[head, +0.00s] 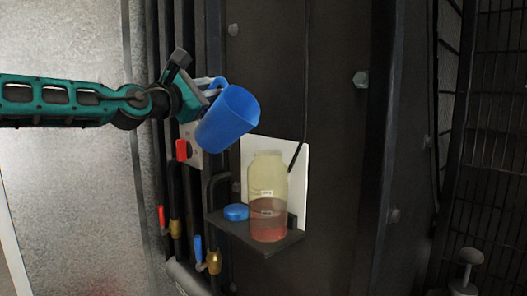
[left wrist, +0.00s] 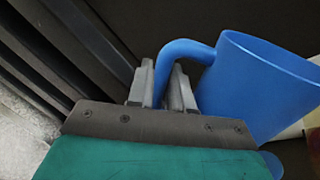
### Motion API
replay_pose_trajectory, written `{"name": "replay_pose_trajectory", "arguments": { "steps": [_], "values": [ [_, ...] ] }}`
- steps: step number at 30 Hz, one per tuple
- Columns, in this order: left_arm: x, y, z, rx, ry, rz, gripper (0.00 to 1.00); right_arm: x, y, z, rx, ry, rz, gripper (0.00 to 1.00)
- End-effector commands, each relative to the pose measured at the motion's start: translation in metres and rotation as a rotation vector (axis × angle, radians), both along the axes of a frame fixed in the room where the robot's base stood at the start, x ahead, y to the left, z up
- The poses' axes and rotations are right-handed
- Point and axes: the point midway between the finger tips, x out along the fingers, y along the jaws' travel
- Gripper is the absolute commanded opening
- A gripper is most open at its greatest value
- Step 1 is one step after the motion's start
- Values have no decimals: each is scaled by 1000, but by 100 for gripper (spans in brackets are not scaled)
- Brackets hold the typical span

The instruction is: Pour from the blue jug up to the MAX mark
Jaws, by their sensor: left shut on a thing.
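The blue jug (head: 227,120) is tilted with its mouth up and to the right, above and left of the bottle. My left gripper (head: 212,88) is shut on the jug's handle, and the handle shows between the fingers (left wrist: 162,88) in the left wrist view, with the jug (left wrist: 262,85) to its right. A clear yellowish bottle (head: 267,190) stands upright on a small shelf, with red liquid (head: 268,222) in its lower part. Two small labels show on it, the lower one near the liquid's surface; their print is too small to read. No stream is visible. My right gripper is out of view.
A blue cap (head: 236,212) lies on the dark shelf (head: 268,246) left of the bottle. A white panel (head: 301,178) stands behind it. Pipes with red (head: 162,218) and blue (head: 198,248) valve handles run at left. A thin dark tube reaches down behind the bottle.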

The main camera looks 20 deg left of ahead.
Motion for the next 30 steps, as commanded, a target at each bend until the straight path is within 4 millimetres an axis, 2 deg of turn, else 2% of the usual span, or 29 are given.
{"name": "replay_pose_trajectory", "arguments": {
  "steps": [30],
  "values": [
    [-2, -7, 15, 95, -32, 1, 0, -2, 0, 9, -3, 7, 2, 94]
  ]
}}
